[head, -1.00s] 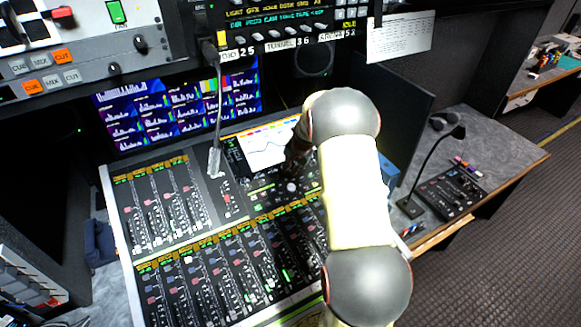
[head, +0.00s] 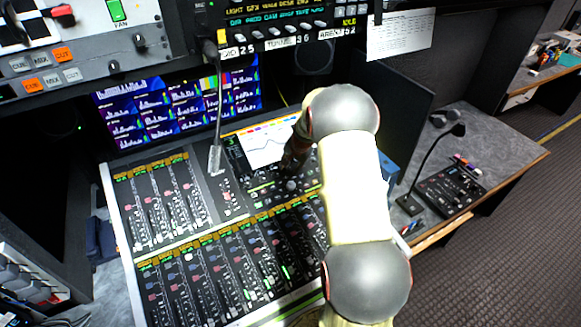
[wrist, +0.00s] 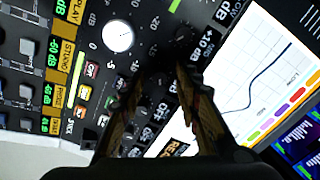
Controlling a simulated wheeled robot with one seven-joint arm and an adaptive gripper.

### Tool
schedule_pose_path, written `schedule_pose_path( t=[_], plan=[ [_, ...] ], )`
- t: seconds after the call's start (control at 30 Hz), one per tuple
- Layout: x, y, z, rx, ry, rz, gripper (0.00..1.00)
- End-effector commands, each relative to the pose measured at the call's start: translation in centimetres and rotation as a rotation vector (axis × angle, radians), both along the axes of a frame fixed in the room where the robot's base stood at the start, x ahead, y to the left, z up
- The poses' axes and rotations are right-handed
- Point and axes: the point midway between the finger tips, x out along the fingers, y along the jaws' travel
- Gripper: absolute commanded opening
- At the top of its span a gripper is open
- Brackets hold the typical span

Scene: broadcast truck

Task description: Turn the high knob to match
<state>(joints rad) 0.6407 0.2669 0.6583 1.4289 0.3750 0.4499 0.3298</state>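In the wrist view the two fingers of my gripper (wrist: 160,72) point at the mixing console's control panel (wrist: 60,98), with a gap between their tips. Something dark and blurred lies between and just past the tips; I cannot tell whether it is the high knob or whether the fingers touch it. A white round knob (wrist: 118,36) with a dB scale is left of the fingers. A LOW label is at the upper right. The screen (wrist: 262,75) shows a rising curve. In the head view my gripper (head: 292,162) is low over the panel, largely dark.
Fader banks (head: 230,265) fill the console's front. A gooseneck microphone (head: 217,130) stands left of my gripper. The console screen (head: 264,147) is close behind it. A dark monitor (head: 385,120) and a desk microphone (head: 430,175) stand to the right.

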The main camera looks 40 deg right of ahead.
Motion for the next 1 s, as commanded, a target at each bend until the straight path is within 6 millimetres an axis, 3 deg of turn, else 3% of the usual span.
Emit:
schedule_pose_path(
  t=[0.37,0.7,1.0],
  plan=[
    [-0.4,0.0,1.1,-0.002,-0.002,0.0,0.33],
    [-2.9,0.5,7.3,-0.002,-0.003,-0.001,0.33],
    [-4.3,0.9,10.7,-0.001,-0.001,0.0,0.33]
  ],
)
